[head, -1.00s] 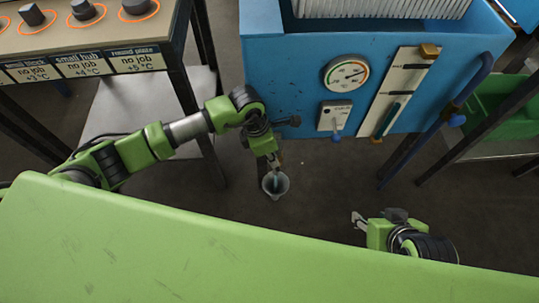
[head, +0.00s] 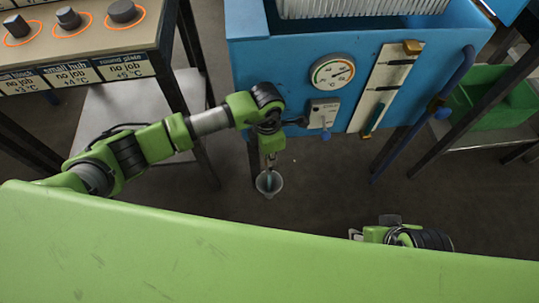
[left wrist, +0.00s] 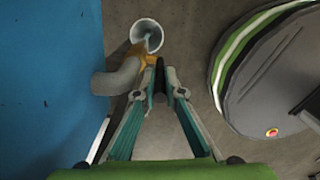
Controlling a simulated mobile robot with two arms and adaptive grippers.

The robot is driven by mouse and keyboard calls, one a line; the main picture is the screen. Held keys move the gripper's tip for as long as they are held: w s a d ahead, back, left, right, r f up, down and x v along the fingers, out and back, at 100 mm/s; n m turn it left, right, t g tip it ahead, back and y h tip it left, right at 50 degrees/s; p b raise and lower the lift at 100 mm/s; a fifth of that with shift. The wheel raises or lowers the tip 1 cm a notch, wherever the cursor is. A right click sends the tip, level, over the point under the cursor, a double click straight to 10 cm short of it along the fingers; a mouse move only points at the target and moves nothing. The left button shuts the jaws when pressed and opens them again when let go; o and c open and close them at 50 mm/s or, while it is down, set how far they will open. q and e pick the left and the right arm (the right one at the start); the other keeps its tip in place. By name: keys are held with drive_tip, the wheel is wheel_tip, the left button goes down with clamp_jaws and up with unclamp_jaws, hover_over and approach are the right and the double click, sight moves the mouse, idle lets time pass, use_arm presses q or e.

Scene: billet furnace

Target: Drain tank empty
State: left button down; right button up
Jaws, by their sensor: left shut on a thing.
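The blue tank (head: 300,62) stands in the head view with a round gauge (head: 332,71) and a sight strip (head: 385,88); teal shows in the strip's lower part. My left gripper (head: 269,160) is low in front of the tank, above a grey funnel (head: 277,186). In the left wrist view a grey elbow pipe (left wrist: 112,80) leaves the tank into a brass valve (left wrist: 146,56). Bluish liquid shows in the funnel's mouth (left wrist: 147,36). The left gripper (left wrist: 160,88) is shut on a black valve handle (left wrist: 159,76). My right gripper (head: 355,234) is mostly hidden behind my green body.
A table (head: 122,38) with dark metal pieces stands at the upper left, above a grey shelf (head: 135,105). A green bin (head: 495,100) is at the right. Floor between is clear.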

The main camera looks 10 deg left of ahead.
use_arm(q)
drive_tip(key=c, duration=2.1)
unclamp_jaws()
drive_tip(key=shift+w+r, duration=0.1)
drive_tip(key=shift+r, duration=0.2)
drive_tip(key=r, duration=0.7)
drive_tip(key=shift+s+a+r, duration=0.1)
drive_tip(key=shift+s+r, duration=0.1)
